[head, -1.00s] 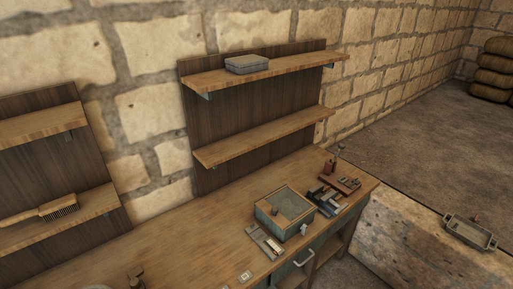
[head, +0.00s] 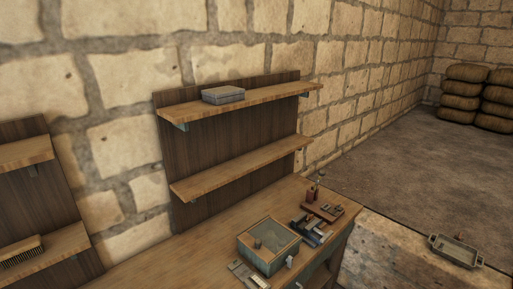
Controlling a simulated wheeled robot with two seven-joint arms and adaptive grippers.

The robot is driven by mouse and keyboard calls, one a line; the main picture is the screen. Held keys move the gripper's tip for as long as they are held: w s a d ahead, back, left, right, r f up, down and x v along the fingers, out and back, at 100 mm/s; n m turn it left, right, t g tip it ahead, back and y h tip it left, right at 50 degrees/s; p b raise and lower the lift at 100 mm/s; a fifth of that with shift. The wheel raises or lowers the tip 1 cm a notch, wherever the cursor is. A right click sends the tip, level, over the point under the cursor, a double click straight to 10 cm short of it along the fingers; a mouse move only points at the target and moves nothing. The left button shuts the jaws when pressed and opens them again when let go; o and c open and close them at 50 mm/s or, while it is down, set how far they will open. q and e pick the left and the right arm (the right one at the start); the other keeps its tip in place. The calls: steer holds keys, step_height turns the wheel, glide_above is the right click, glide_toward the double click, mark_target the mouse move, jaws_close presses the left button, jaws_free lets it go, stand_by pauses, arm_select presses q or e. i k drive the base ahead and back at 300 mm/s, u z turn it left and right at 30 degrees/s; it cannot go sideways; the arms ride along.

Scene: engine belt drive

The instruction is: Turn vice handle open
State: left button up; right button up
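A small dark metal device with bluish-grey parts (head: 312,231), which looks like the vice, sits near the right end of the wooden workbench (head: 190,255). It stands between a glass-topped box and a reddish-brown block. It is too small in the head view to make out its handle or how far its jaws are apart. Neither of my grippers is in view.
The glass-topped box (head: 268,245) and a flat metal piece (head: 248,275) lie left of the device. The reddish-brown block (head: 330,212) is behind it. Wall shelves (head: 240,158) rise behind the bench. A metal tray (head: 456,252) rests on a stone-like surface (head: 390,258) at right.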

mark_target(325, 236)
steer(key=u, duration=0.05)
steer(key=k, duration=0.5)
steer(key=z, duration=1.3)
steer(key=i, duration=1.1)
steer(key=u, duration=1.75)
